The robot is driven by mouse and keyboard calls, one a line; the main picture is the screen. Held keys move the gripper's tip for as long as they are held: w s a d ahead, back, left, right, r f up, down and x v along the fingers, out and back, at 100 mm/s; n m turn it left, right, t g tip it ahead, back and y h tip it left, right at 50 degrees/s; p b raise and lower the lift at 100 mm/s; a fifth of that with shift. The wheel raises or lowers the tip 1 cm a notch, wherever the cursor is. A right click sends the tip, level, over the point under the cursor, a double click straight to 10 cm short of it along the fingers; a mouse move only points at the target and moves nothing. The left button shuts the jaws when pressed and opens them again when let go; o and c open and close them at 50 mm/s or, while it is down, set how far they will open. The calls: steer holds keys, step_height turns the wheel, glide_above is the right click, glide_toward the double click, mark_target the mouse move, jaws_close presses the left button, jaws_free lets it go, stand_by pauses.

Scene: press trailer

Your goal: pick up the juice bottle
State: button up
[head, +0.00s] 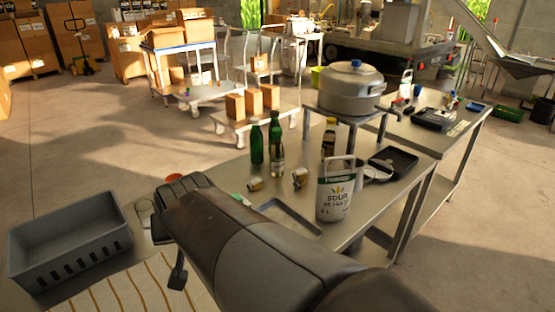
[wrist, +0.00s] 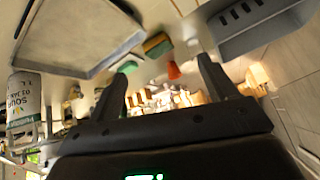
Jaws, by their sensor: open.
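No bottle in view can be read clearly as juice. On the metal table stand green bottles: a plain one (head: 257,144) and one with a pale label (head: 277,162), with another green neck behind it. My arm reaches across the front of the head view, left of and nearer than the bottles. My gripper (wrist: 166,62) is open in the wrist view, with nothing between its fingers. No bottle can be made out clearly there.
The metal table (head: 411,180) also holds two small cans (head: 300,177), a black tray (head: 393,160) and a sunken basin (head: 290,216). A large pot (head: 351,92) stands behind. A grey crate (head: 70,245) is at left. A sponge (wrist: 157,45) shows in the wrist view.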

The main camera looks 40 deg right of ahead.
steer(key=w+d+f+m+t+h, duration=0.1)
steer(key=w+d+f+m+t, duration=0.15)
steer(key=w+d+m, duration=0.45)
steer(key=w+d+f+m+t, duration=0.1)
steer(key=w+d+f+m, duration=0.25)
steer(key=w, duration=0.65)
steer(key=w+d+f+m+t+h, duration=0.1)
steer(key=w+d+f+m+t, duration=0.1)
steer(key=w+d+f+m, duration=0.4)
steer(key=m+h, duration=1)
steer(key=m, duration=1.4)
glide_toward(275, 156)
steer(key=x, duration=0.4)
steer(key=shift+w+d, duration=0.15)
steer(key=x, duration=0.5)
steer(key=shift+x, duration=2.7)
steer(key=shift+d+f, duration=0.1)
steer(key=shift+d, duration=0.05)
steer(key=shift+s, duration=0.2)
